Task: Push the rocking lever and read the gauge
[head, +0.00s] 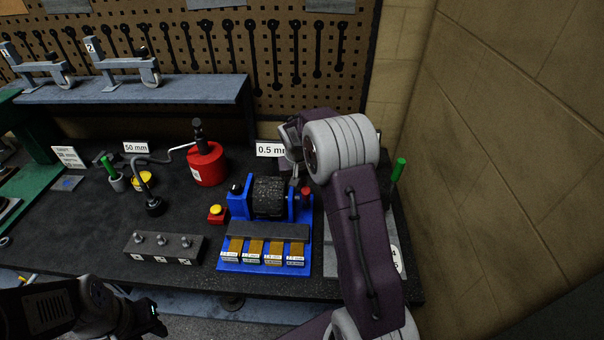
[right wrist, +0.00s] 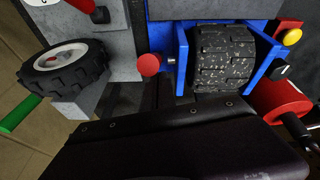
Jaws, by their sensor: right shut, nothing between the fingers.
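I cannot tell for sure which part is the rocking lever. A green handle (head: 398,168) stands upright behind my right arm, and it also shows at the left of the right wrist view (right wrist: 20,117), beside a treaded wheel with a white hub (right wrist: 66,62). No gauge dial can be made out; my right arm hides part of that area. My right gripper (head: 291,143) is shut and empty, partly hidden by its wrist, above the back of the blue stand (head: 228,262). My left gripper (head: 156,319) is low at the bottom left, its fingers unclear.
The blue stand holds a black treaded roller (head: 268,197) and a red knob (right wrist: 149,65). A red cylinder (head: 206,165), a yellow button (head: 216,209) and a grey block (head: 164,247) are to its left. A wall closes the right side.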

